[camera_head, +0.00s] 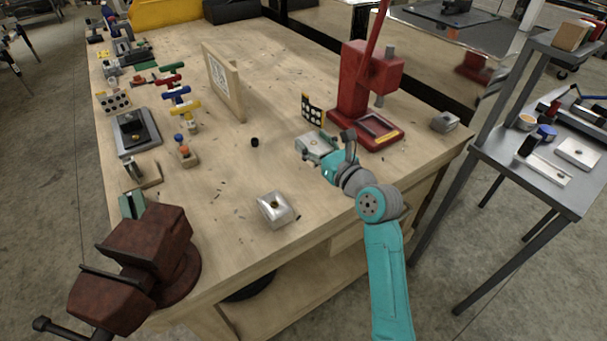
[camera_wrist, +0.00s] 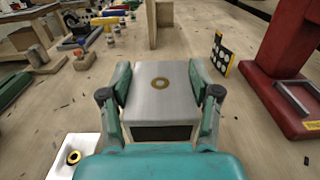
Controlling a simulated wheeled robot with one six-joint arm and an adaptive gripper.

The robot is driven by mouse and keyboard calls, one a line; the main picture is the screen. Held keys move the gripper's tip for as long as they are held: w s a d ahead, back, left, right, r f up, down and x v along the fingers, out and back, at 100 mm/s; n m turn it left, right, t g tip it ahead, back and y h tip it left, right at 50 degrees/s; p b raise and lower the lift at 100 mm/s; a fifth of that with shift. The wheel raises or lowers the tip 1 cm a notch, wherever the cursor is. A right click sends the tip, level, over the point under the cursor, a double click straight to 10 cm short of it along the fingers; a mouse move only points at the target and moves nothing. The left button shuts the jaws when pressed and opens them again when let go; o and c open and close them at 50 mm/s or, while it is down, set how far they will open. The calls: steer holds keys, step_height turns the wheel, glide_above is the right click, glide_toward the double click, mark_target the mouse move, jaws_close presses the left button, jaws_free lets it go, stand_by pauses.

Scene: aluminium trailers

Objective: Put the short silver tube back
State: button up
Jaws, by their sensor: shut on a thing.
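My gripper (camera_wrist: 160,92) is shut on a short silver tube (camera_wrist: 160,82), one jaw on each side. In the head view the tube (camera_head: 309,146) shows at the end of my arm, over the workbench left of the red press. I cannot tell whether it touches the bench.
The red press (camera_head: 358,95) stands right of my gripper, with a dotted card (camera_head: 313,108) close by. A wooden upright board (camera_head: 224,85) stands further back. A small black cylinder (camera_head: 255,142) lies left. A rusty vise (camera_head: 140,262) is at front left. The bench's middle is mostly clear.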

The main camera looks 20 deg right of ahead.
step_height(320, 180, down, 10)
steer(key=shift+w+r, duration=0.1)
steer(key=shift+w, duration=0.05)
stand_by(0.4)
steer(key=shift+f, duration=0.65)
steer(key=o, duration=1.4)
steer(key=shift+f, duration=0.1)
steer(key=v, duration=0.4)
steer(key=r+v, duration=0.1)
steer(key=v, duration=0.7)
steer(key=shift+a+r, duration=0.1)
steer(key=shift+r, duration=0.15)
steer(key=shift+f, duration=0.1)
